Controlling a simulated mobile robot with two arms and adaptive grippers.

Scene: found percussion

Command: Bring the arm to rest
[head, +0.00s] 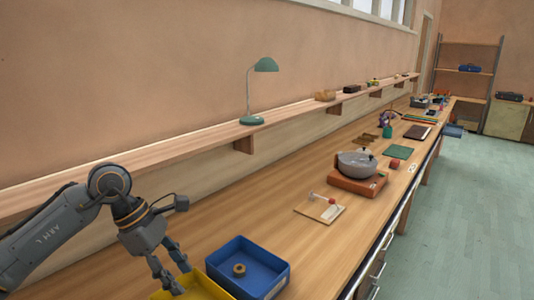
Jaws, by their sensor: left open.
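My left arm (65,222) comes in from the left. Its gripper (180,279) points down at the near end of the workbench (292,239), with its fingertips over or in a yellow tray (204,286) at the bottom edge. The gripper is open and I see nothing between its fingers. The view does not show whether the fingertips touch the tray. My right gripper is not in view.
A blue tray (262,289) holding a small ring-shaped thing (239,269) stands right beside the yellow one. Beyond are a small board (307,212) and a grey pot (357,162) on a brown block (352,182). A wall shelf (190,144) carries a green lamp (264,65).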

